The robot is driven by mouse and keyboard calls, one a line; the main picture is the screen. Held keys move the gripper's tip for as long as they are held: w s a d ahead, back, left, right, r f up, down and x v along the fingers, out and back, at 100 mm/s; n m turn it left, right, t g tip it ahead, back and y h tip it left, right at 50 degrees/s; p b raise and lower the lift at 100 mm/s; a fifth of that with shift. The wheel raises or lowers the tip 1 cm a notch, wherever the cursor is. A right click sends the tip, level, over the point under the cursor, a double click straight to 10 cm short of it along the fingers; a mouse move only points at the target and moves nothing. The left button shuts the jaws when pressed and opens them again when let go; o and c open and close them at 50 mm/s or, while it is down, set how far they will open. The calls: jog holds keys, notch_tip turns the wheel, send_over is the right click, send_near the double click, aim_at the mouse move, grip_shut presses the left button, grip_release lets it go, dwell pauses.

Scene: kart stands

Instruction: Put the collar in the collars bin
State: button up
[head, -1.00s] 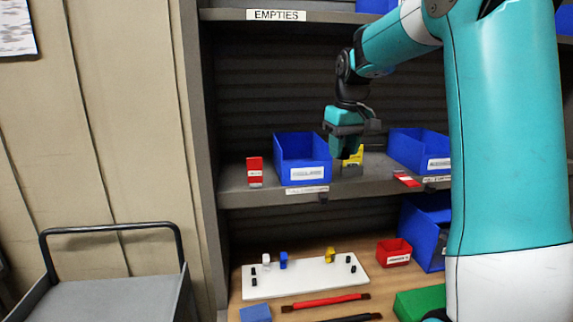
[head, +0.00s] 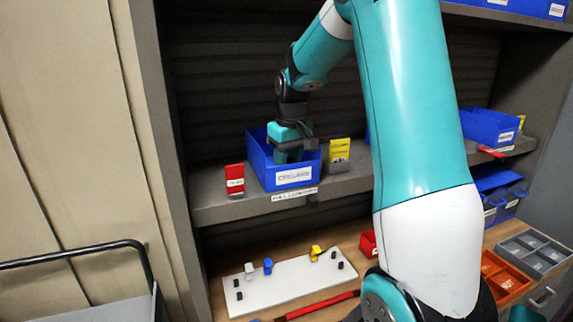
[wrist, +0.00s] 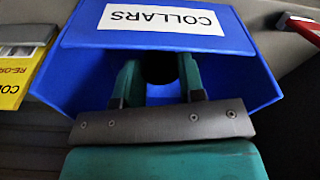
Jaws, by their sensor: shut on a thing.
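The collars bin (head: 262,176) is a blue open bin on the shelf; in the wrist view the bin (wrist: 250,75) carries a white label reading COLLARS. My gripper (head: 290,157) points down into the bin's opening. In the wrist view my gripper (wrist: 158,80) has its two teal fingers inside the outline of the bin, a little apart. A dark rounded thing, seemingly the collar (wrist: 158,68), shows between the fingers, and they are shut on it. Its full shape is hidden, and I cannot tell whether it touches the bin floor.
A red card (head: 235,180) stands left of the bin and a yellow card (head: 340,152) right of it. Another blue bin (head: 488,127) stands farther right. Below, a white board (head: 285,287) with pegs lies on the wooden worktop. A cart (head: 100,305) stands at lower left.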

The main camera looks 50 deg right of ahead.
aim_at(289, 161)
jog(key=shift+f+p, duration=0.35)
jog(key=shift+f, duration=1.15)
jog(key=shift+s+f, duration=0.1)
jog(key=shift+f, duration=0.1)
jog(key=o, duration=0.6)
jog(key=shift+r, duration=0.1)
jog(key=shift+o, duration=0.2)
